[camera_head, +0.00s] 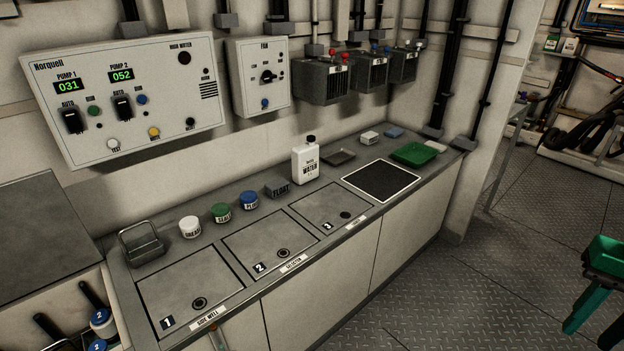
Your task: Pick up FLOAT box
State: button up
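The FLOAT box (277,191) is a small dark grey box with black lettering on its front. It sits on the grey counter near the back, between the blue-lidded jar and the white bottle, apart from my gripper. My gripper (588,331), green and black, shows at the lower right edge, partly cut off by the frame.
White (190,227), green (221,212) and blue (249,201) lidded jars stand left of the box. A white bottle (306,163) stands close on its right. Farther right are a grey tray (340,157), black mat (381,181) and green tray (415,154). Control panels hang above. The floor in front is clear.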

aim_at(276, 188)
jog(key=i, duration=0.75)
jog(key=u, duration=0.6)
jog(key=i, duration=0.45)
jog(key=u, duration=0.3)
